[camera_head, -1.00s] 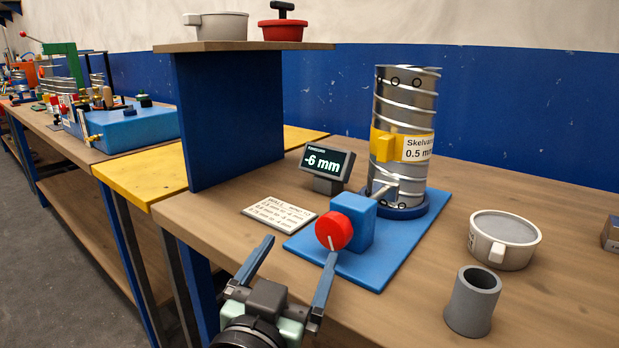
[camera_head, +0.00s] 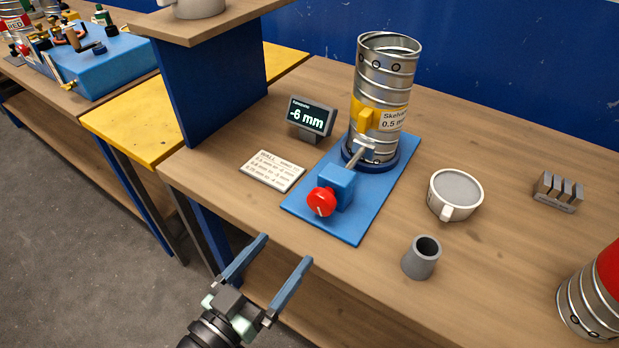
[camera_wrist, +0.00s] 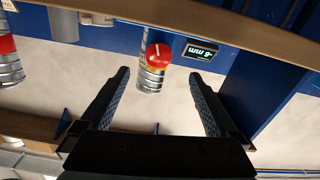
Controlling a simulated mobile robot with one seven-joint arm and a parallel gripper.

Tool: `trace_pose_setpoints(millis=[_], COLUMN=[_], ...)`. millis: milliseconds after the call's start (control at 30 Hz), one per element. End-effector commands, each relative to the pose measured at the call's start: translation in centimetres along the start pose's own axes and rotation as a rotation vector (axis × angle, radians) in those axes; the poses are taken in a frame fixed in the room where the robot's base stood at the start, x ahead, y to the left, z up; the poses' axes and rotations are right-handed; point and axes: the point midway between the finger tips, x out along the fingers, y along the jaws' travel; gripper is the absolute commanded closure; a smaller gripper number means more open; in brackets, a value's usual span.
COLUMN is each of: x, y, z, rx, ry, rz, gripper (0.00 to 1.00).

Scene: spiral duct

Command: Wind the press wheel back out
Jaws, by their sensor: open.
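The red press wheel (camera_head: 321,202) with a white mark sits on the front of a blue block (camera_head: 338,184). The display (camera_head: 311,116) reads -6 mm. My gripper (camera_head: 284,250) is open and empty, in front of the wheel and apart from it. In the upside-down wrist view the wheel (camera_wrist: 158,56) shows between and just beyond the fingertips (camera_wrist: 160,75).
A printed wall card (camera_head: 273,171) lies left of the blue base plate (camera_head: 350,229). A grey cup (camera_head: 421,260) and a white pot (camera_head: 455,194) stand right of the plate. A blue shelf panel (camera_head: 212,92) rises at left. A red-and-silver cylinder (camera_head: 590,305) is at lower right.

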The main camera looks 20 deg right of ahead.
Motion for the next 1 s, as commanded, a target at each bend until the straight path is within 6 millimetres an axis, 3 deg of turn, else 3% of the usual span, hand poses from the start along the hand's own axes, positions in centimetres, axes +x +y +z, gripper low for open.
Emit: trace_pose_setpoints(millis=[133, 267, 700, 1000], x=[0.2, 1.9, 10.6, 12.7], y=[0.3, 0.3, 0.4, 0.3], z=[-0.2, -0.3, -0.4, -0.3], rx=[-0.005, -0.004, -0.004, -0.004], ry=[0.011, 0.012, 0.009, 0.010], rz=[0.009, 0.011, 0.010, 0.007], gripper=[0.04, 0.04, 0.04, 0.04])
